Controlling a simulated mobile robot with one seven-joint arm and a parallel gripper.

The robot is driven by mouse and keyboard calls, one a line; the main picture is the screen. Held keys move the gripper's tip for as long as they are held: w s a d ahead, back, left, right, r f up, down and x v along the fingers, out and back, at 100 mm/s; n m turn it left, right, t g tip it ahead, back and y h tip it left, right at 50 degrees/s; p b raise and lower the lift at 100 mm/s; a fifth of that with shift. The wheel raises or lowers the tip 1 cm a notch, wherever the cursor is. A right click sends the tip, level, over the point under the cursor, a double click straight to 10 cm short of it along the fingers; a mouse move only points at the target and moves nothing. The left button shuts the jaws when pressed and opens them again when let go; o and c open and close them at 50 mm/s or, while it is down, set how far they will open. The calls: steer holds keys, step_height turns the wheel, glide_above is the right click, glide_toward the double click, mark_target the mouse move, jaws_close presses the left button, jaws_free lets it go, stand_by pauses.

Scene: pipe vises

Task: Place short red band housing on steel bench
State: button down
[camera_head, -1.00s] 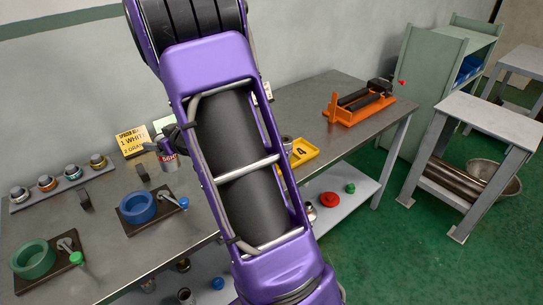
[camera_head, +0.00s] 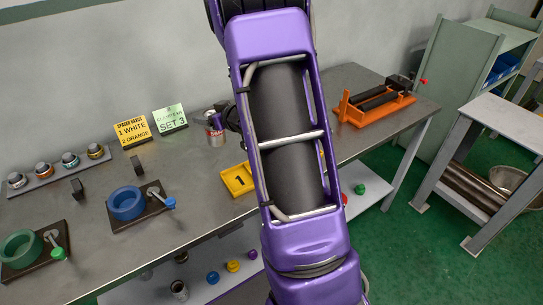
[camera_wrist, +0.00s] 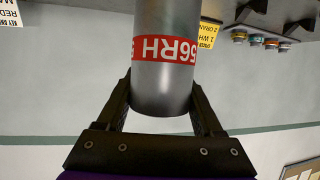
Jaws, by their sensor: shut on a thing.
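A short grey metal housing with a red band marked 56RH (camera_wrist: 165,50) is held between the two dark fingers of my gripper (camera_wrist: 160,98) in the wrist view. The gripper is shut on its end. In the head view the housing (camera_head: 215,131) shows small, just left of my purple arm, which hides most of the gripper. The steel bench (camera_head: 185,185) runs along the wall, and the housing appears over its back part. I cannot tell whether the housing touches the bench top.
A blue ring (camera_head: 127,203) and a green ring (camera_head: 20,248) sit on dark plates at the left. A yellow tray (camera_head: 238,181) lies left of my arm. Signs (camera_head: 132,131) and several small fittings line the back. An orange vise (camera_head: 375,102) stands at the right.

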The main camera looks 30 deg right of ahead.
steer(key=shift+d, duration=0.6)
step_height(320, 180, down, 10)
steer(key=shift+r+b, duration=0.1)
steer(key=shift+b, duration=0.65)
steer(key=shift+f, duration=0.3)
steer(key=shift+c, duration=0.2)
jaws_free()
steer(key=shift+r, duration=0.1)
steer(key=shift+r, duration=0.2)
steer(key=v, duration=1.2)
